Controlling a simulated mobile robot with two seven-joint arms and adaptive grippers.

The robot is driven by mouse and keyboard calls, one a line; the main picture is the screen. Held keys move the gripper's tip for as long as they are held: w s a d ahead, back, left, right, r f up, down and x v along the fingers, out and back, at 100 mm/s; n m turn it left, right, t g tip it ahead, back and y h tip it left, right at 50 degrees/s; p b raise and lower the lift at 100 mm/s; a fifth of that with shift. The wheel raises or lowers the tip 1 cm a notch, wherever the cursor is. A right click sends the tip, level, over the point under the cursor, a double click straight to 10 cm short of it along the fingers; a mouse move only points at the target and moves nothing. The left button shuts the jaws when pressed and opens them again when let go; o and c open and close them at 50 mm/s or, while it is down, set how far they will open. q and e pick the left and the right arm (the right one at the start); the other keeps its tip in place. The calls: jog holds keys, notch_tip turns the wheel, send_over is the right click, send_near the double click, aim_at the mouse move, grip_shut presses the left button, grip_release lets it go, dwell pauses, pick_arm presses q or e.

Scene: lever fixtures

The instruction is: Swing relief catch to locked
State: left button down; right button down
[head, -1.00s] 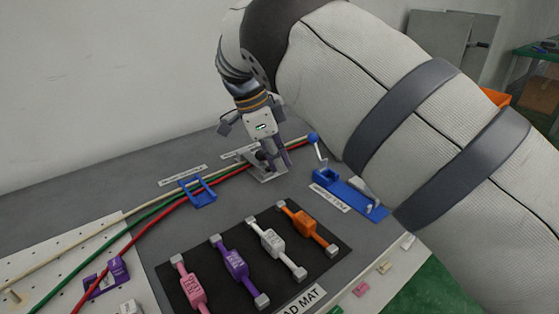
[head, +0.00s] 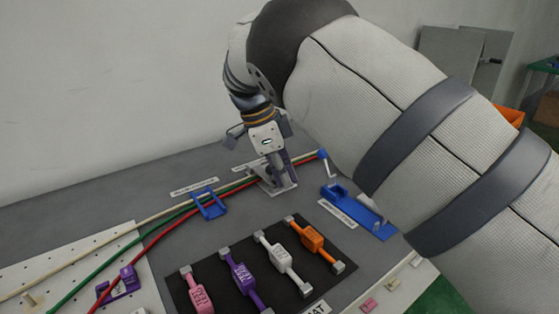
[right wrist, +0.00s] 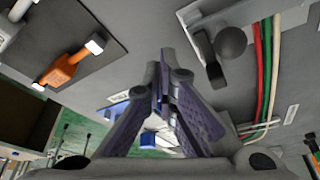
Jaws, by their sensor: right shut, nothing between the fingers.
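A pale grey bracket with a dark ball-ended lever (right wrist: 231,41) shows at the upper right of the right wrist view, beside the cables. In the head view its base plate (head: 284,190) shows under my right gripper (head: 278,172), which hides the lever. My right gripper is shut and empty, fingers pointing down; its fingertips (right wrist: 160,85) are apart from the ball in the wrist view. A blue fixture with a blue ball lever (head: 323,155) stands to the right, lever raised. The labels are too small to read, so I cannot tell which fixture is named relief catch. My left gripper is out of view.
Red, green and cream cables (head: 150,235) run through a blue clip (head: 209,205) towards the grey bracket. A black mat (head: 330,242) in front holds pink, purple, white and orange parts. A white perforated board (head: 60,265) lies at left. My right arm covers the right side.

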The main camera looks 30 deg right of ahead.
jog(key=v, duration=1)
jog(key=shift+r, duration=0.4)
jog(key=shift+a, duration=0.15)
